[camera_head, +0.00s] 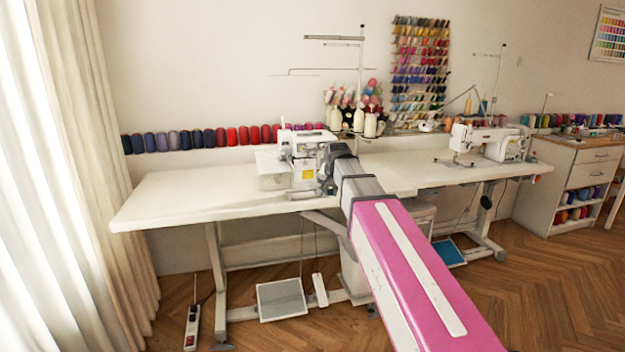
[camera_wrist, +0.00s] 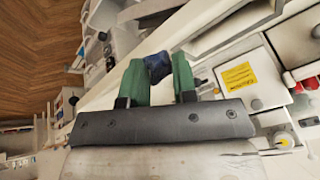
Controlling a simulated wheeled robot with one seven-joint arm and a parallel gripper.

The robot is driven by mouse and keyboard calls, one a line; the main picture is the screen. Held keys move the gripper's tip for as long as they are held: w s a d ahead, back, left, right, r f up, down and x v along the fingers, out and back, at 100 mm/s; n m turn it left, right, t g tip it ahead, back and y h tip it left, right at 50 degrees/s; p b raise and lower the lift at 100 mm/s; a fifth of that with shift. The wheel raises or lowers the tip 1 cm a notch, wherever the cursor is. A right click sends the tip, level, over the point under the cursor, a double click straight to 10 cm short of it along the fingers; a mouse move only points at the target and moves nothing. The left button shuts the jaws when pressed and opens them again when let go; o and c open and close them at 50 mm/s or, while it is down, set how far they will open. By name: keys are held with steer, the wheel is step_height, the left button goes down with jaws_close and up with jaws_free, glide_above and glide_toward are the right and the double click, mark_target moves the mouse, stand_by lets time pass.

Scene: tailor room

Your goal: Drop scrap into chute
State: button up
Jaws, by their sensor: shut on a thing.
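My gripper (camera_wrist: 160,72) has two green fingers, shut on a dark blue crumpled scrap (camera_wrist: 157,65) that pokes out between their tips in the wrist view. In the head view my gripper (camera_head: 326,185) is small and dark, at the far end of my pink arm. It is over the front part of the white table, beside the white sewing machine with a yellow label (camera_head: 298,146). The scrap cannot be made out in the head view. I cannot pick out a chute in either view.
The white table (camera_head: 165,200) has a clear left half. A second sewing machine (camera_head: 490,142) stands on the right table. Thread spools (camera_head: 195,139) line the wall behind. A pedal (camera_head: 281,299) lies on the floor below. Curtains hang at the left.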

steer(key=shift+m+t, duration=0.6)
steer(key=shift+t, duration=0.1)
steer(key=w+a, duration=0.1)
steer(key=a, duration=0.1)
steer(key=w+a+r, duration=0.1)
steer(key=w+a, duration=0.1)
steer(key=a, duration=0.1)
steer(key=w+a+r, duration=0.1)
steer(key=a, duration=0.1)
steer(key=shift+w+a+r, duration=0.15)
steer(key=shift+w+a, duration=0.15)
steer(key=shift+a, duration=0.05)
steer(key=w+a+x, duration=0.1)
steer(key=x, duration=0.5)
steer(key=shift+w, duration=0.2)
steer(key=o, duration=1)
steer(key=shift+c, duration=0.2)
steer(key=v, duration=1)
steer(key=shift+s+r, duration=0.2)
steer(key=shift+r, duration=0.15)
